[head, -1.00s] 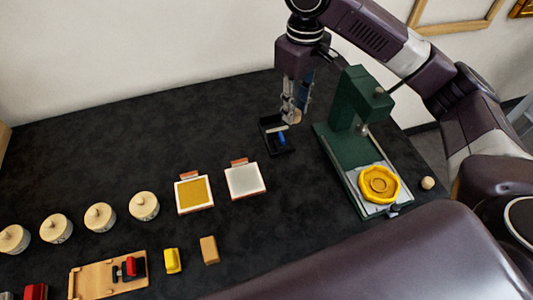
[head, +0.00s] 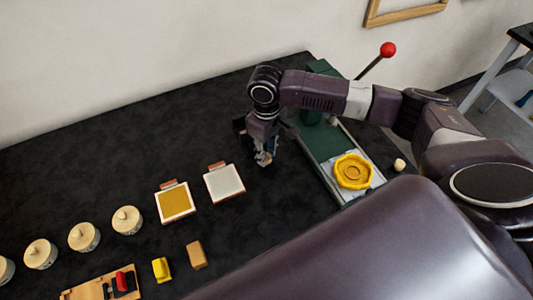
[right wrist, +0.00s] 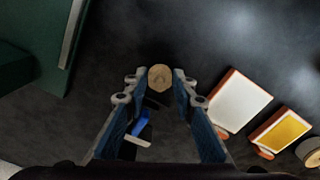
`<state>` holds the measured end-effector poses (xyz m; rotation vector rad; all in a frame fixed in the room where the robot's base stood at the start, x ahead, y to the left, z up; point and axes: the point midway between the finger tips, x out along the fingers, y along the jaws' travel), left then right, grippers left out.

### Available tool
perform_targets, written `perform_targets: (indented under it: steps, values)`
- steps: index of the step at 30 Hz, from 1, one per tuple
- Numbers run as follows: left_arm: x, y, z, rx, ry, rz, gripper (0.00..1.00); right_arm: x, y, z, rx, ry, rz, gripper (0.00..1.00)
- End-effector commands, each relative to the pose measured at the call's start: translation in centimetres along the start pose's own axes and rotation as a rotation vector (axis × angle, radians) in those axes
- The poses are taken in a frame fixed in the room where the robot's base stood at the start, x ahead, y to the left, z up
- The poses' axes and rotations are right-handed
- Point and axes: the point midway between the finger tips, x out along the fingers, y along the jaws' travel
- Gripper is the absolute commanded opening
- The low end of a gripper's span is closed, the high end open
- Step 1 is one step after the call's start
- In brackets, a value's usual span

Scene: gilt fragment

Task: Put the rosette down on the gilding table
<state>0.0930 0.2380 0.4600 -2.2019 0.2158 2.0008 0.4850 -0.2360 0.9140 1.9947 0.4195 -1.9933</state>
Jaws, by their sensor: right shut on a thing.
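My right gripper (head: 264,158) is shut on a small tan round piece, which I take to be the rosette. The rosette (right wrist: 160,78) shows best in the right wrist view, between the two fingertips, with its round face toward the camera. In the head view it is mostly hidden by the fingers. The gilding table (head: 110,175) is a wide dark, mottled top. The gripper hangs low over a bare part of it, right of the white pad; I cannot tell whether the rosette touches the table. My left gripper is not in view.
A green press (head: 325,143) with a yellow octagonal piece (head: 353,172) stands to the right. A white pad (head: 224,182) and a gold pad (head: 174,202) lie to the left.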

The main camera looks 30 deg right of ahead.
Motion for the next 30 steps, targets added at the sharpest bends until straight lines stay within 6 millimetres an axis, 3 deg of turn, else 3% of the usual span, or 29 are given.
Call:
perform_targets:
  steps: [4,15,16,20,30]
  values:
    - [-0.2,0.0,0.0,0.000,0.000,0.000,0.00,1.3,0.0,0.0,0.000,0.001,0.001,0.04]
    - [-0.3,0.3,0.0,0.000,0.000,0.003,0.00,1.6,0.0,0.0,0.001,0.001,0.000,0.04]
    - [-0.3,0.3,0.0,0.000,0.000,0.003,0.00,1.6,0.0,0.0,0.001,0.001,0.001,0.28]
    - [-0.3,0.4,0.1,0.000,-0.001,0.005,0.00,1.6,0.0,0.0,0.000,0.001,0.001,0.42]
    - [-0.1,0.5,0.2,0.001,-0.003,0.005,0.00,1.3,0.1,-0.1,0.000,0.003,0.002,0.42]
